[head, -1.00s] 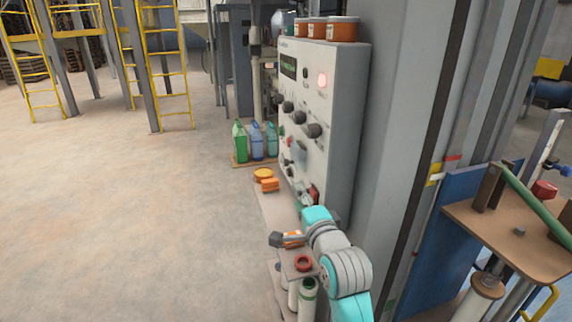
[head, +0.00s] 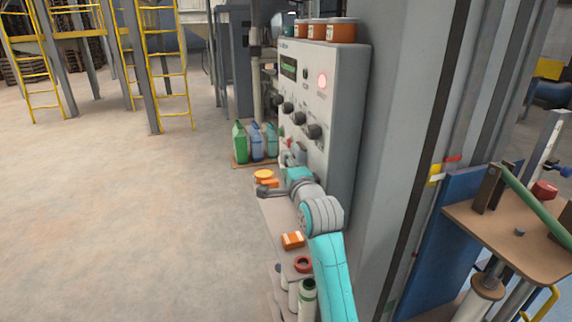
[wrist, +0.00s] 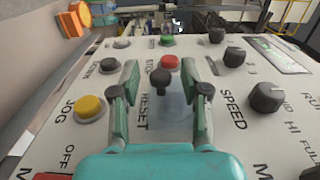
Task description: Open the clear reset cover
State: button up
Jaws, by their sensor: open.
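The clear reset cover (wrist: 176,122) is a faint see-through plate in the wrist view, beside the RESET lettering on the panel. A dark round knob (wrist: 160,79) stands at its upper end, between my fingers. My gripper (wrist: 163,70) is open, with one finger on each side of the knob and cover. I cannot tell whether either finger touches them. The cover looks down against the panel. In the head view, my gripper (head: 288,160) is at the lower part of the control panel (head: 338,130), and my arm hides the cover there.
Close by are a yellow JOG button (wrist: 89,107), a red button (wrist: 168,62), a green button (wrist: 167,41) and dark SPEED knobs (wrist: 267,97). Bottles (head: 257,143) stand beyond the panel. An orange box (head: 293,240) lies on the shelf. The floor at left is clear.

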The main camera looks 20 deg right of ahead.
jog(key=shift+w, duration=0.45)
grip_shut()
